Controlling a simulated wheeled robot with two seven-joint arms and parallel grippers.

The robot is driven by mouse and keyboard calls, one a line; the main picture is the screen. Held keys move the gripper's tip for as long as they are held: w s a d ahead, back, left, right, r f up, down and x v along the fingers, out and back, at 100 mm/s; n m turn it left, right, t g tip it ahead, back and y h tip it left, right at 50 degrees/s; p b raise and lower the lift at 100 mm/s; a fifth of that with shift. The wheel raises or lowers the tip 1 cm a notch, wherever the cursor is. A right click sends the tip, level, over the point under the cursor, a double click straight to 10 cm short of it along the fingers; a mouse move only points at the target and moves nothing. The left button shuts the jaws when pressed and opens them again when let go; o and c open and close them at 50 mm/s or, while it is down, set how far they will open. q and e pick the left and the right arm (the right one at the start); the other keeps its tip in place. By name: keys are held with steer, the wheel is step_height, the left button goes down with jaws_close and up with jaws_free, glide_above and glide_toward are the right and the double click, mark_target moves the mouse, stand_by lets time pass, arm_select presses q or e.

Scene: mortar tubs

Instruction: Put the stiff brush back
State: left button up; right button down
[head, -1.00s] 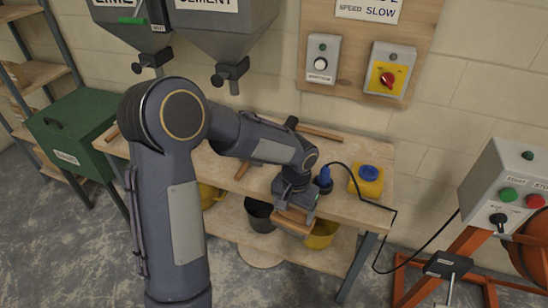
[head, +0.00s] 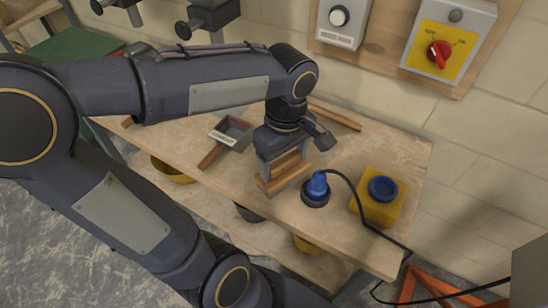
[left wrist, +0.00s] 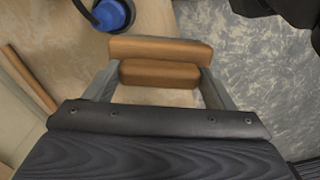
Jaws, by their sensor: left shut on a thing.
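The stiff brush (head: 287,180), with a wooden block and handle, is held in my left gripper (head: 284,160) above or at the workbench top (head: 340,215). In the left wrist view the brush (left wrist: 160,49) lies across between the two fingers of my left gripper (left wrist: 158,80), which are shut on it. Its bristles are hidden, and I cannot tell whether it touches the bench. My right gripper is not in view.
A blue plug-like object (head: 317,186) with a black cord stands just right of the brush. A wooden stick (head: 335,117) lies behind.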

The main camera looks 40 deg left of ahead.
arm_select(q)
steer(key=shift+w+a+f+p, duration=0.1)
steer(key=shift+w+a+f, duration=1.1)
steer(key=shift+a+f, duration=0.6)
steer(key=shift+w+a+f+p, duration=0.15)
steer(key=shift+w+a+f, duration=1.15)
steer(key=shift+f, duration=0.9)
steer(key=shift+w+a+f+p, duration=0.1)
steer(key=shift+w+a+f, duration=1)
steer(key=shift+a+f, duration=0.75)
steer(key=shift+d+f, duration=0.15)
steer(key=shift+f, duration=0.15)
steer(key=o, duration=0.9)
steer(key=shift+o, duration=0.2)
